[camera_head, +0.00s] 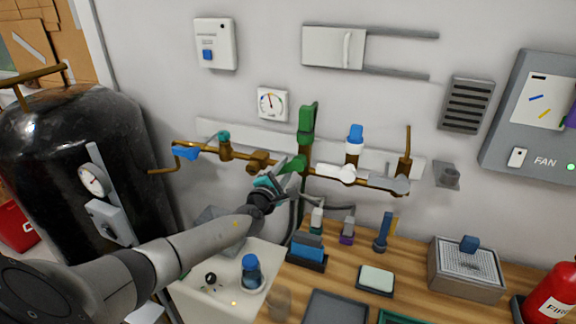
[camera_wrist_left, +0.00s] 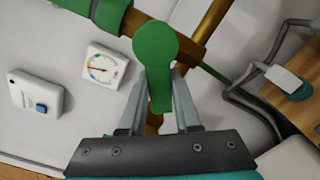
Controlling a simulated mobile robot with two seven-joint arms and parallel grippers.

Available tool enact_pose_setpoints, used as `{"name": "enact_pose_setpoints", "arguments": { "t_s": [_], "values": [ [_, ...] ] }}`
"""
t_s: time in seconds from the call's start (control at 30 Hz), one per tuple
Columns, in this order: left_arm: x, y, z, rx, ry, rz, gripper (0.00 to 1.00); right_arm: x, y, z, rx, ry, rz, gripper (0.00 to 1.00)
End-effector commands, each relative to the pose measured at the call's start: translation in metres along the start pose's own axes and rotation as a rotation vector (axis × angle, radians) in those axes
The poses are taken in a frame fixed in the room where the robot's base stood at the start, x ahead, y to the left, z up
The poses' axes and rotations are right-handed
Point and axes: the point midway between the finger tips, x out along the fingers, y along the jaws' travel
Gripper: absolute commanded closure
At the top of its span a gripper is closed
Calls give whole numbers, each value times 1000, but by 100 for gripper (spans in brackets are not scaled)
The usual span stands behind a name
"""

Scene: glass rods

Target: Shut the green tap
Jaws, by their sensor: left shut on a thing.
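The green tap (camera_head: 293,165) sits on the brass pipe along the wall, below a green upright fitting (camera_head: 307,122). In the left wrist view its handle (camera_wrist_left: 158,78) has a round green hub and a lever pointing down the picture. My left gripper (camera_head: 282,178) reaches it from the lower left. In the left wrist view the two fingers of my left gripper (camera_wrist_left: 160,105) stand on either side of the lever and are shut on it. The lever's exact angle to the pipe is hard to tell. My right gripper is not in view.
A blue-handled tap (camera_head: 186,152) is to the left on the pipe. A white-handled tap (camera_head: 335,172) and a grey-handled tap (camera_head: 390,184) are to the right. A wooden bench (camera_head: 400,262) with small items and a white sink (camera_head: 215,300) lie below. A gauge (camera_head: 272,104) hangs above.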

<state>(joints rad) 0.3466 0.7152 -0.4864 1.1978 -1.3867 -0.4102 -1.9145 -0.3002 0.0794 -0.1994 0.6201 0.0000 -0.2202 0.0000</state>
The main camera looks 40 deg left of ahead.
Motion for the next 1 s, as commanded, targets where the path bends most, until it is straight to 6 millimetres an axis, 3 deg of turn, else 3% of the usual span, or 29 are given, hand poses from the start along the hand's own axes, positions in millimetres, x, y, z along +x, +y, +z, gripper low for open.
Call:
{"name": "enact_pose_setpoints", "arguments": {
  "t_s": [0.5,1.0],
  "values": [
    [0,21,5,426,1,0,100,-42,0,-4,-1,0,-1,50],
    [0,24,7,572,1,1,100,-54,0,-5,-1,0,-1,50]
  ]
}}
